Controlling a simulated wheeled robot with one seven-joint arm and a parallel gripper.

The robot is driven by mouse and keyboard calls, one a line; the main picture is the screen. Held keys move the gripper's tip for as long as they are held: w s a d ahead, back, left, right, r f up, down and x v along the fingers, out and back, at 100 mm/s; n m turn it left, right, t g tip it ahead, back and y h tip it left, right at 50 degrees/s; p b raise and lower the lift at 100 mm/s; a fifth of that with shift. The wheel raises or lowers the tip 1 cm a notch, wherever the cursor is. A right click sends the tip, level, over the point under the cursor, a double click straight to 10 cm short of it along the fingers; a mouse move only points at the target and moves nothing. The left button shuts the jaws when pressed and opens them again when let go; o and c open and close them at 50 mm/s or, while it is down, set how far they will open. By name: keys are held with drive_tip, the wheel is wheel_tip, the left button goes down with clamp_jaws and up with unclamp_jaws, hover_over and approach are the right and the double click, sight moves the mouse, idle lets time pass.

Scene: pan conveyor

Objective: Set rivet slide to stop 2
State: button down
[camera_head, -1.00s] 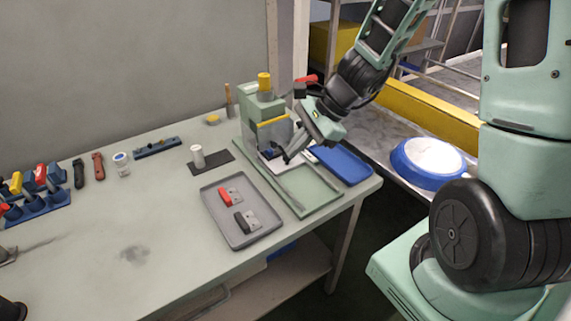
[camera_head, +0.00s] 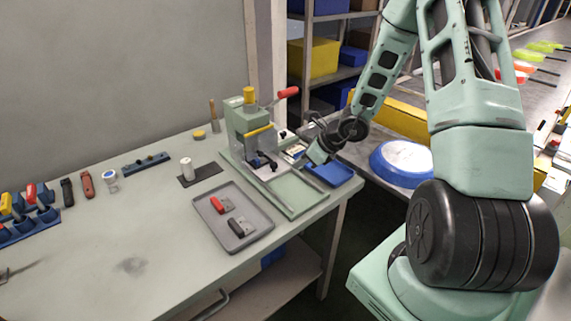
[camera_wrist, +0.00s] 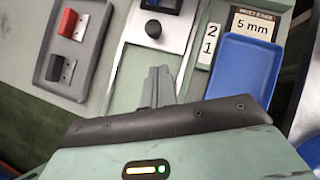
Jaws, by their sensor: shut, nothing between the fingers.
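The press (camera_head: 250,130) stands on a green base at the table's right end. Its slide is a bright metal plate (camera_wrist: 172,25) with a black knob (camera_wrist: 153,29) in the wrist view. A white strip (camera_wrist: 207,45) marked 2 and 1 lies to the right of the plate. I cannot tell which stop the knob is at. My gripper (camera_wrist: 158,88) is shut and empty, its fingertips apart from the knob in the picture. In the head view my gripper (camera_head: 310,160) is right of the press, near the blue tray; its fingertips are hard to make out.
A blue tray (camera_wrist: 240,65) lies beside a "5 mm" sign (camera_wrist: 257,25). A grey tray (camera_head: 247,241) holds a red-handled and a black-handled piece. The press has a red-tipped lever (camera_head: 288,92) sticking out to the right. Small tools stand on the table's left.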

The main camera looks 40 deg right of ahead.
sight(278, 168)
drive_tip(key=shift+w+a+f+p, duration=0.25)
drive_tip(key=shift+w+a, duration=0.15)
drive_tip(key=shift+w, duration=0.3)
drive_tip(key=shift+w+a+f+p, duration=0.1)
drive_tip(key=shift+w+a+f, duration=0.25)
drive_tip(key=shift+w, duration=0.3)
drive_tip(key=shift+w+a+f+p, duration=0.2)
drive_tip(key=shift+w+a, duration=0.2)
drive_tip(key=shift+w, duration=0.3)
drive_tip(key=shift+w, duration=1.9)
drive_tip(key=shift+r, duration=0.1)
